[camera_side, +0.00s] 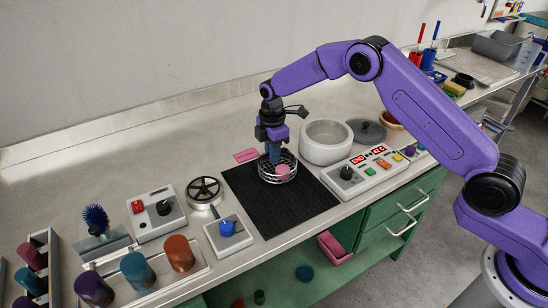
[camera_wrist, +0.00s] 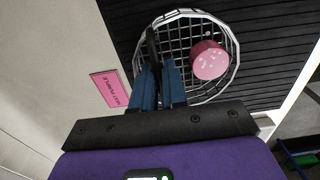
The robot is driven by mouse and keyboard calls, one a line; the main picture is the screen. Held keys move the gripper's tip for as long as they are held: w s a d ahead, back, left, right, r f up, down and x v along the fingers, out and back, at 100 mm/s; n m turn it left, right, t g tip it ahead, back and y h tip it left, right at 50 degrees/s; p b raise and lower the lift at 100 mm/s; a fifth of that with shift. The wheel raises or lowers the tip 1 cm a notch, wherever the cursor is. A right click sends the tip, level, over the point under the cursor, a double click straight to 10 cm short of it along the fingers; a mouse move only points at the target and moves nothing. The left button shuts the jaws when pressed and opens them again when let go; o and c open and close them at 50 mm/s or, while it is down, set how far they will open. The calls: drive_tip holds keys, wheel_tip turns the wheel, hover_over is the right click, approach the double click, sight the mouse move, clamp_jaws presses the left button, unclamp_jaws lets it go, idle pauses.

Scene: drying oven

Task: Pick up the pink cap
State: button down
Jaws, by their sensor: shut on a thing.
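The pink cap (camera_side: 282,170) sits inside a round wire basket (camera_side: 278,182) on the black mat (camera_side: 265,215). In the wrist view, the cap (camera_wrist: 208,60) is at the right side of the basket (camera_wrist: 238,58), a short, speckled pink cylinder. My gripper (camera_side: 273,156) reaches down at the basket. In the wrist view, the blue fingers of my gripper (camera_wrist: 160,84) are close together on a dark upright piece at the basket, which looks like its handle. The fingers are left of the cap and apart from it. The fingertips are partly hidden.
A white pot (camera_side: 326,142) stands just behind the mat, with a control box (camera_side: 364,172) to its right. A pink label (camera_side: 246,155) lies left of the basket. A box with a blue knob (camera_side: 228,232) is at the mat's left. The front of the mat is clear.

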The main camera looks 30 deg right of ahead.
drive_tip(key=shift+r, duration=0.7)
drive_tip(key=s+d+r, duration=0.4)
drive_tip(key=s+r, duration=0.7)
drive_tip(key=s, duration=0.2)
drive_tip(key=shift+s+r, duration=0.2)
drive_tip(key=shift+s, duration=0.05)
hover_over(275, 165)
wheel_tip(275, 165, down, 9)
drive_tip(key=shift+r, duration=0.1)
drive_tip(key=shift+w+a+f, duration=0.1)
drive_tip(key=shift+w+f, duration=0.15)
drive_tip(key=shift+f, duration=0.7)
drive_tip(key=shift+w+a+f, duration=0.1)
drive_tip(key=shift+w+f, duration=0.1)
drive_tip(key=shift+f, duration=0.75)
drive_tip(key=shift+f, duration=0.15)
drive_tip(key=c, duration=1.2)
unclamp_jaws()
